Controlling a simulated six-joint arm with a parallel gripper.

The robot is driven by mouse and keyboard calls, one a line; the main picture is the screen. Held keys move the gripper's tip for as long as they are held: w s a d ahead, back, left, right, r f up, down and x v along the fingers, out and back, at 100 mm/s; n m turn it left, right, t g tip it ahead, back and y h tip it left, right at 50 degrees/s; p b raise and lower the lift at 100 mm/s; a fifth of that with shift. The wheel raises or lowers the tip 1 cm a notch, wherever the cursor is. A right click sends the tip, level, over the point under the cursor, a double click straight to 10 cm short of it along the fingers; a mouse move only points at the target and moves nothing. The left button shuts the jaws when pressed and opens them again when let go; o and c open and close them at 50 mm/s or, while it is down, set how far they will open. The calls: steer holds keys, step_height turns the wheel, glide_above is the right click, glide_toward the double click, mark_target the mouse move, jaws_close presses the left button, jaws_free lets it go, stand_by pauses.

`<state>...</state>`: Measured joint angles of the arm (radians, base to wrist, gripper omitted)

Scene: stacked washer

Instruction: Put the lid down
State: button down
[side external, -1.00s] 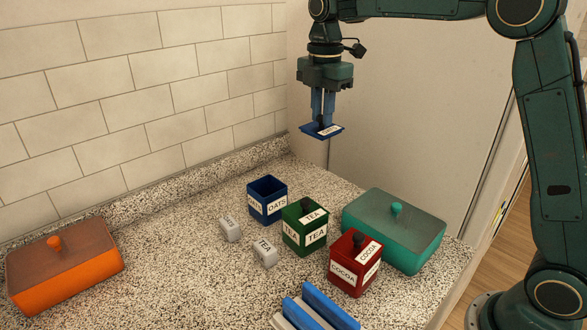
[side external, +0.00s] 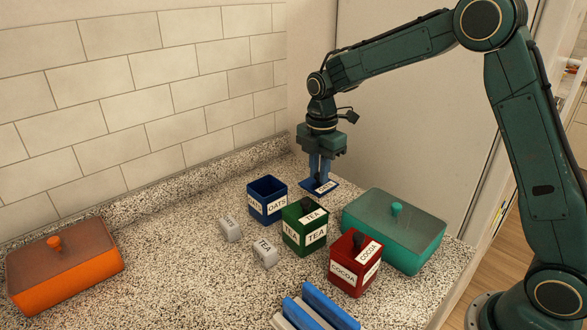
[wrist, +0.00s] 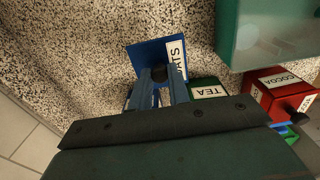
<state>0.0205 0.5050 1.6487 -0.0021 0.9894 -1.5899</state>
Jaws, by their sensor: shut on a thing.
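My gripper (side external: 320,172) is shut on the knob of a blue lid (side external: 312,186), low over the counter behind the canisters. In the wrist view the blue lid (wrist: 146,53) carries a label reading OATS, and its dark knob sits between the fingers of my gripper (wrist: 160,78). I cannot tell whether the lid touches the counter. The blue OATS canister (side external: 268,207) stands open, without a lid, to the left of the held lid.
A green TEA canister (side external: 305,235) and a red COCOA canister (side external: 355,270) stand lidded in front. A teal box (side external: 420,235) is at right, an orange box (side external: 70,275) at far left. Small grey tags (side external: 265,253) and a blue-and-white rack (side external: 318,308) lie nearby.

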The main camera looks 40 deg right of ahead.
mark_target(318, 188)
steer(key=shift+f, duration=0.55)
steer(key=shift+f, duration=2.15)
steer(key=shift+f, duration=0.15)
steer(key=c, duration=1.3)
jaws_free()
step_height(318, 188, up, 12)
steer(key=shift+r, duration=0.2)
